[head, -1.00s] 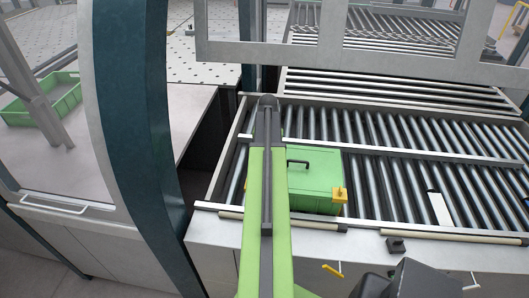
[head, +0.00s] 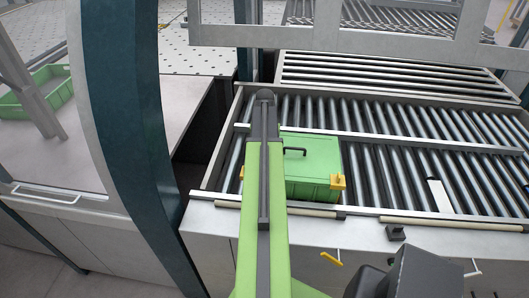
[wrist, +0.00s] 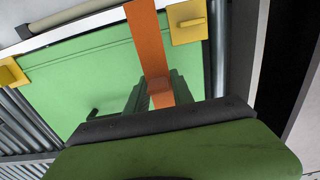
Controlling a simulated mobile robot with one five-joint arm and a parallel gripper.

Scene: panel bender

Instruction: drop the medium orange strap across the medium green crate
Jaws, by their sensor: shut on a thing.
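The medium green crate (head: 318,158) sits on the roller conveyor, lid closed, with a dark handle on top and yellow clasps (head: 338,181) at its side. Its green lid (wrist: 75,75) fills much of the wrist view. The orange strap (wrist: 148,40) is a flat band running from between my fingers to the top of the wrist view, over the lid between two yellow clasps. My gripper (wrist: 159,88) is shut on the strap by a small orange block. I cannot tell whether the strap touches the lid. In the head view my arm covers the crate's left part and hides gripper and strap.
The roller conveyor (head: 400,165) has metal rails and free rollers right of the crate. A blue-and-white machine frame (head: 115,120) stands at left. Another green crate (head: 45,92) is behind it at far left. A yellow lever (head: 332,258) sticks out at the conveyor's front.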

